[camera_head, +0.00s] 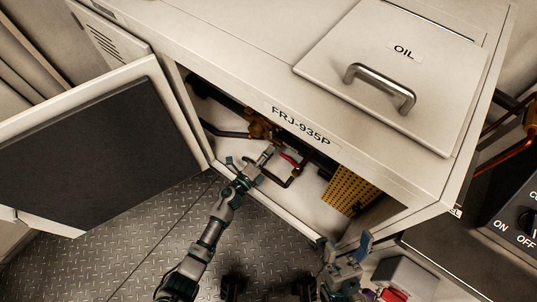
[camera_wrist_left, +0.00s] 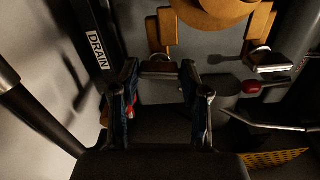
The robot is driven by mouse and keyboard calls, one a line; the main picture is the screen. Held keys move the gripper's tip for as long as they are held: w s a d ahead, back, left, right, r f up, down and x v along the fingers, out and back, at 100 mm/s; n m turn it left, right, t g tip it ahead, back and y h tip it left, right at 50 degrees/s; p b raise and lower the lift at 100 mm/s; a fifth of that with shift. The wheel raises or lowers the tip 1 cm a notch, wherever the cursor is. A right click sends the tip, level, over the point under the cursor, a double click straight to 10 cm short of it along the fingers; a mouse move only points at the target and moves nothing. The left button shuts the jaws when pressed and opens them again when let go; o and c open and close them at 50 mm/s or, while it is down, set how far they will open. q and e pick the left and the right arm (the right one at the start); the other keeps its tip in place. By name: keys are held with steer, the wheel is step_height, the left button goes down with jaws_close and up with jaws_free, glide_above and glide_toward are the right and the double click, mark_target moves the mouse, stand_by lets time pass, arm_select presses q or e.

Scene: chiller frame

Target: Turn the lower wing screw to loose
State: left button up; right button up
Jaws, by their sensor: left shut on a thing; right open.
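My left gripper (camera_head: 265,158) reaches through the open front of the white cabinet, below the brass fitting (camera_head: 259,128). In the left wrist view, my left gripper (camera_wrist_left: 160,72) has its two fingers on either side of a small brownish wing screw (camera_wrist_left: 158,67), below a large round brass part (camera_wrist_left: 218,10). It is shut on this piece. The fingers partly hide its ends, so its exact turn is unclear. My right gripper (camera_head: 345,248) is open and empty, outside the cabinet near its lower front edge.
The cabinet door (camera_head: 90,150) stands open at left. A red-tipped lever (camera_wrist_left: 252,87) and a dark pipe marked DRAIN (camera_wrist_left: 97,50) flank the left gripper. A yellow perforated panel (camera_head: 350,190) is inside at right. The OIL lid (camera_head: 400,80) is shut.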

arm_select(q)
steer(key=shift+w+a+f+n, duration=0.15)
steer(key=shift+a+n, duration=0.1)
steer(key=shift+n, duration=0.45)
steer(key=shift+f, duration=0.1)
steer(key=o, duration=1.1)
steer(key=shift+o, duration=0.2)
steer(key=v, duration=1.2)
